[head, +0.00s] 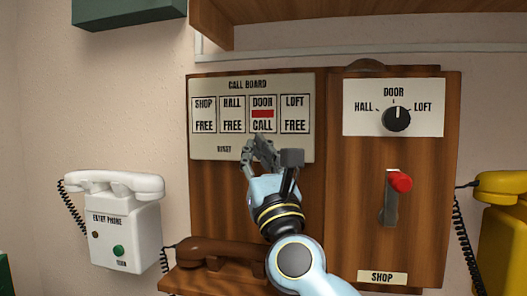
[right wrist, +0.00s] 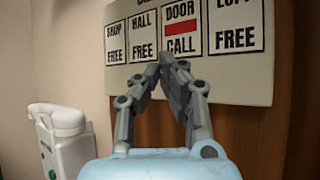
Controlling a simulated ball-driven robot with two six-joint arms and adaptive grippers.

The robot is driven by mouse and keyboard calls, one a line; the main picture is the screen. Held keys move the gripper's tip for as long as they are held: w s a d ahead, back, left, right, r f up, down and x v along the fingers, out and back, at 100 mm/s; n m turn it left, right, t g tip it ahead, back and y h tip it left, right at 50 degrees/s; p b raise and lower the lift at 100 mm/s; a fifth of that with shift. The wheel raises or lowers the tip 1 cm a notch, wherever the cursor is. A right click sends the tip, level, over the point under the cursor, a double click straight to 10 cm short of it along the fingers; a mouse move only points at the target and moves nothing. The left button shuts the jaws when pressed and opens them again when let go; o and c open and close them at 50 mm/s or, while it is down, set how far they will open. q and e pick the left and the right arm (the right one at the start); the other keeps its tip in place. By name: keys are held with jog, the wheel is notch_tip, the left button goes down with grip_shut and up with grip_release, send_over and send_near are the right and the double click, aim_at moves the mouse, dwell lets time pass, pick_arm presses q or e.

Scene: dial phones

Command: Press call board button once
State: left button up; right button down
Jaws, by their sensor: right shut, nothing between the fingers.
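The call board (head: 237,84) is a pale panel on the wooden wall unit. It has windows SHOP, HALL, DOOR and LOFT. The DOOR window (head: 262,113) shows a red bar and the word CALL; the others read FREE. A small label, seemingly RESET (head: 224,149), is at the lower edge. No button shows beside it; my gripper covers the area to its right. My right gripper (head: 262,145) is shut and empty in front of the board's lower edge. In the right wrist view its fingertips (right wrist: 172,62) overlap the board below the DOOR window. Contact cannot be told.
A white entry phone (head: 120,225) hangs at left. A brown handset (head: 215,252) lies below the board. At right are a rotary selector (head: 396,118) pointing to DOOR, a red-tipped lever (head: 398,182) and a yellow phone (head: 503,220). A wooden shelf (head: 360,18) overhangs above.

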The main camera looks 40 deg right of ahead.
pick_arm(q)
jog(key=shift+a, duration=0.35)
pick_arm(e)
jog(key=shift+w+a, duration=0.15)
jog(key=shift+a, duration=0.05)
pick_arm(q)
jog(key=shift+s+d, duration=0.15)
jog(key=shift+d, duration=0.05)
dwell(0.5)
pick_arm(e)
jog(key=shift+d, duration=0.1)
pick_arm(q)
jog(key=shift+a, duration=0.1)
pick_arm(e)
jog(key=shift+w+d, duration=0.25)
